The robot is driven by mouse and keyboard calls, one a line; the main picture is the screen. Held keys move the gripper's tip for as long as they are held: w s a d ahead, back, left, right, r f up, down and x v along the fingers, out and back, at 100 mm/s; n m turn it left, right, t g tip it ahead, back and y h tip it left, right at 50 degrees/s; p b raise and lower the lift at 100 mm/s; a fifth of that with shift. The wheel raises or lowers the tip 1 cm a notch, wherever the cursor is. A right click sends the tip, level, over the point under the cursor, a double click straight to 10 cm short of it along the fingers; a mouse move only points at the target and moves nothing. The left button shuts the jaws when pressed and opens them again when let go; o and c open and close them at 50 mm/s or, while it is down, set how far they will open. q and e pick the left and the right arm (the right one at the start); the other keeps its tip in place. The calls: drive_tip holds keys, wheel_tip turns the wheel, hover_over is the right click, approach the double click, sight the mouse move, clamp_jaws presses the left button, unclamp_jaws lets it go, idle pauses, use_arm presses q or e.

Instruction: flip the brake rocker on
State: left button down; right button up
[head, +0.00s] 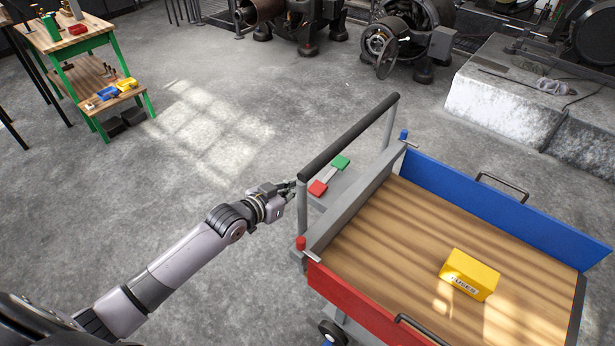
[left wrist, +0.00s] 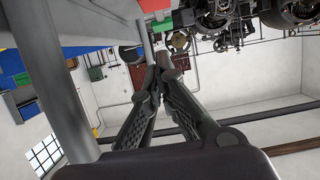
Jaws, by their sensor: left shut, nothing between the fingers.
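The brake rocker (head: 329,175) is on the grey end ledge of the cart, below the black push bar. It has a red pad (head: 318,188) at the near end and a green pad (head: 340,162) at the far end. I cannot tell for sure which end is pressed down. My left gripper (head: 295,185) is just left of the red pad, by the near upright of the push bar, apparently apart from the rocker. In the left wrist view its fingers (left wrist: 165,62) are together and empty. A red and a green patch show at the top there. My right gripper is out of view.
The cart bed (head: 400,235) has a blue far side (head: 470,195), a red near side (head: 350,305) and holds a yellow box (head: 470,274). The push bar (head: 350,135) rises beside my gripper. The floor left of the cart is clear. A green-framed bench (head: 68,45) stands far left.

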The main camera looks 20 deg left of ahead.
use_arm(q)
drive_tip(key=shift+s+a+r, duration=0.1)
drive_tip(key=shift+s+a, duration=0.15)
drive_tip(key=shift+s, duration=0.35)
drive_tip(key=shift+s+a, duration=0.2)
drive_tip(key=shift+s, duration=0.35)
drive_tip(key=s+a+f+n+g+y, duration=0.15)
drive_tip(key=s+f, duration=0.35)
drive_tip(key=f, duration=0.6)
drive_tip(key=s+a+f+g+y, duration=0.1)
drive_tip(key=s+a+f+g, duration=0.1)
drive_tip(key=s+f, duration=0.6)
drive_tip(key=s+a+f+n+g+y, duration=0.1)
drive_tip(key=s+a+f+g+y, duration=0.15)
drive_tip(key=f, duration=1.05)
drive_tip(key=s+d+f+g, duration=0.2)
drive_tip(key=s+f, duration=0.3)
drive_tip(key=s, duration=0.6)
drive_tip(key=s+d+f+g, duration=0.2)
drive_tip(key=s+f, duration=0.3)
drive_tip(key=s, duration=0.6)
drive_tip(key=s+d+f+g, duration=0.2)
drive_tip(key=s+f, duration=0.3)
drive_tip(key=s, duration=0.6)
drive_tip(key=shift+f+m, duration=0.4)
drive_tip(key=shift+m, duration=0.05)
